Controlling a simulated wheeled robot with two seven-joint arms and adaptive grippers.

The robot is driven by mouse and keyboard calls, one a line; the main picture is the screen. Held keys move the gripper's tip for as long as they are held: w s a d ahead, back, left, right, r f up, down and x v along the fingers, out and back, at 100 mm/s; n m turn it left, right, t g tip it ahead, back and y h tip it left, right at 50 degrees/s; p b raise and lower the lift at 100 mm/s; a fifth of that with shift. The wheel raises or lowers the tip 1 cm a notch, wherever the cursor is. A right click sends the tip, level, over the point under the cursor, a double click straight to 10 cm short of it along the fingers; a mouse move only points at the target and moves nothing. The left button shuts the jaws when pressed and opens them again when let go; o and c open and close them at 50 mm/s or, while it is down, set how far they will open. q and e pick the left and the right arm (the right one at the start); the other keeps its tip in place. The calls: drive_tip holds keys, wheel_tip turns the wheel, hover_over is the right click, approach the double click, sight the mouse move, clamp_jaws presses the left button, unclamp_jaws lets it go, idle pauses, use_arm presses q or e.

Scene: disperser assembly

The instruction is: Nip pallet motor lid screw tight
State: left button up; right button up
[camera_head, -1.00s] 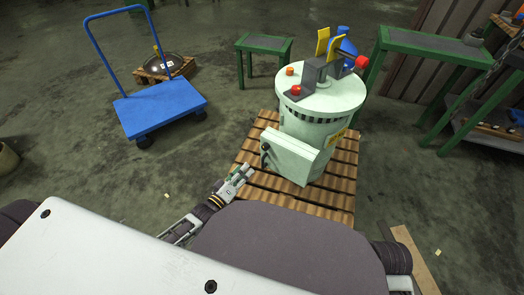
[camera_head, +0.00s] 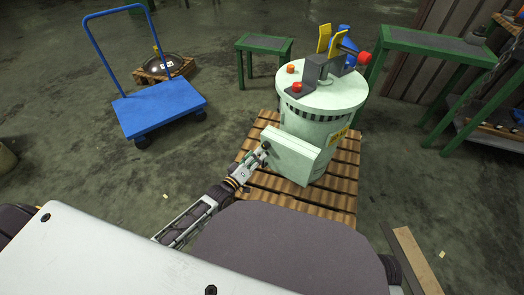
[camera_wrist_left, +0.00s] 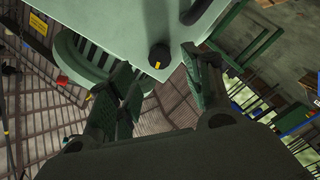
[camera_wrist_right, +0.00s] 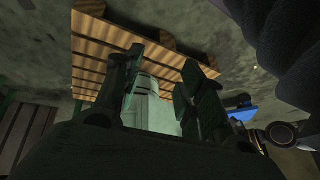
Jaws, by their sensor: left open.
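The motor (camera_head: 318,130) is a pale green cylinder standing on the wooden pallet (camera_head: 336,196), with a flat pale box lid (camera_head: 290,156) on its near side. In the left wrist view a black screw knob (camera_wrist_left: 159,57) with a yellow mark sits by the lid's edge (camera_wrist_left: 110,25). My left gripper (camera_head: 262,150) is at the lid's left edge. Its fingers (camera_wrist_left: 160,80) are apart, and the knob shows beyond and between them, not clasped. My right gripper (camera_wrist_right: 162,62) shows only in its wrist view, fingers apart and empty, with the pallet (camera_wrist_right: 95,50) beyond.
A blue trolley (camera_head: 160,108) stands at left, and a round dark part on a small pallet (camera_head: 165,70) lies behind it. Green benches (camera_head: 430,45) stand at the back and right. A plank (camera_head: 415,260) lies at lower right.

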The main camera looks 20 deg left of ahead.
sight(264, 147)
use_arm(q)
drive_tip(key=shift+b+x, duration=0.6)
drive_tip(key=shift+x, duration=1.4)
drive_tip(key=shift+w, duration=0.25)
drive_tip(key=shift+w+d, duration=0.15)
drive_tip(key=shift+w, duration=0.15)
use_arm(e)
drive_tip(key=shift+a+f+t+y, duration=0.15)
drive_tip(key=shift+a+f+t, duration=0.05)
drive_tip(key=shift+f, duration=0.8)
drive_tip(key=shift+a+f+t+y, duration=0.15)
drive_tip(key=shift+a+f+t, duration=0.05)
drive_tip(key=shift+f, duration=0.75)
drive_tip(key=shift+w+r, duration=0.1)
use_arm(q)
drive_tip(key=c, duration=1)
use_arm(e)
drive_tip(key=shift+w+r, duration=0.25)
drive_tip(key=shift+w, duration=0.2)
drive_tip(key=shift+s+r, duration=0.1)
drive_tip(key=shift+s, duration=0.05)
